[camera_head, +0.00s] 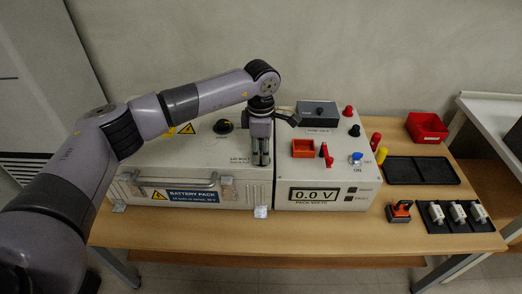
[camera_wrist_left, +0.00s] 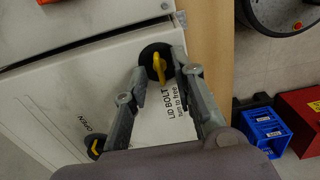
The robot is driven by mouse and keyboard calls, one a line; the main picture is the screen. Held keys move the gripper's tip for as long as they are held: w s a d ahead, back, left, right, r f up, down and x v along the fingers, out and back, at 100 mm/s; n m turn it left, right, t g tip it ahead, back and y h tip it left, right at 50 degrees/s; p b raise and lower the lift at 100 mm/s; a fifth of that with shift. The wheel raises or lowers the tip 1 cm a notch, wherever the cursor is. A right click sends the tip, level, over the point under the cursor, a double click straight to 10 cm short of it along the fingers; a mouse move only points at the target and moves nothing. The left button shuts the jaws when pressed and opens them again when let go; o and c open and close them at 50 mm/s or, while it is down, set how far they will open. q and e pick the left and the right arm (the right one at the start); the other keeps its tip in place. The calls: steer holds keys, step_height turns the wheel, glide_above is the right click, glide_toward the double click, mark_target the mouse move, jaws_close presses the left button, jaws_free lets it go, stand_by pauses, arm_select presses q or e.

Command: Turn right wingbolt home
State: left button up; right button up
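The right wingbolt (camera_wrist_left: 159,66) shows in the left wrist view as a yellow wing on a black round base, beside the printed words "LID BOLT turn to free". It sits near the edge of the white battery pack lid (camera_wrist_left: 70,70). My left gripper (camera_wrist_left: 160,62) points down at it, its fingers apart on either side of the wing; I cannot tell whether they touch it. In the head view the left gripper (camera_head: 261,162) is over the right side of the battery pack (camera_head: 150,178) and hides the bolt. My right gripper is not in view.
A black knob (camera_wrist_left: 95,146) marked "OPEN" sits elsewhere on the lid. The tester box (camera_head: 322,205) reading 0.0 V stands close to the right of the pack. A red bin (camera_head: 426,127), black tray (camera_head: 421,171) and several white parts lie farther right on the wooden table (camera_head: 255,237).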

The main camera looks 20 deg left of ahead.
mark_target(261, 155)
arm_select(q)
step_height(261, 155, up, 12)
stand_by(0.6)
steer(key=shift+f, duration=0.1)
